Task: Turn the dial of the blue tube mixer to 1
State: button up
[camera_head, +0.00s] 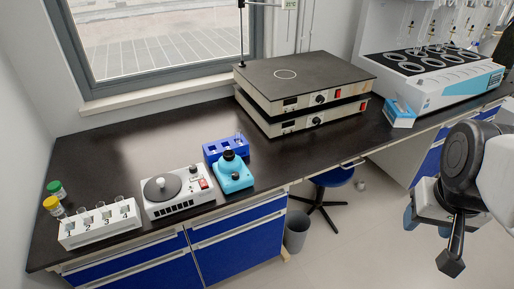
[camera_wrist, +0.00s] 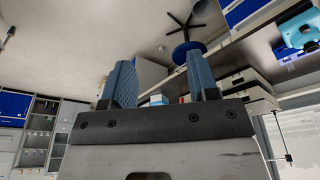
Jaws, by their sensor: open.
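The blue tube mixer (camera_head: 233,174) is a light-blue unit with a dark round top. It stands upright on the black bench, left of the stacked hot plates. It also shows upside down at the upper right of the wrist view (camera_wrist: 298,32). Its dial is too small for me to read the setting. My gripper (camera_wrist: 158,68) is open, with two blue ribbed fingers apart and nothing between them. In the head view my gripper is at the far right, in front of the bench and far from the mixer, with its fingers partly hidden.
A dark-blue tube rack (camera_head: 212,152) stands close behind the mixer. A white stirrer (camera_head: 176,192) is on its left, then a numbered white rack (camera_head: 98,224) and capped bottles (camera_head: 57,190). Stacked hot plates (camera_head: 305,85) and a distiller (camera_head: 430,75) are to the right. A stool (camera_head: 333,178) is below.

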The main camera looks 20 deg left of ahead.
jog(key=w+a+n, duration=0.3)
jog(key=w+a, duration=0.6)
jog(key=w, duration=0.3)
jog(key=n+g, duration=0.2)
jog(key=n, duration=0.6)
send_over(235, 174)
jog(key=f, duration=1.8)
jog(key=shift+s+d+f, duration=0.1)
jog(key=shift+d+f, duration=0.15)
jog(key=shift+d, duration=0.15)
jog(key=shift+a+f, duration=0.3)
jog(key=shift+a, duration=0.2)
jog(key=shift+d+f, duration=0.15)
jog(key=shift+f, duration=3.75)
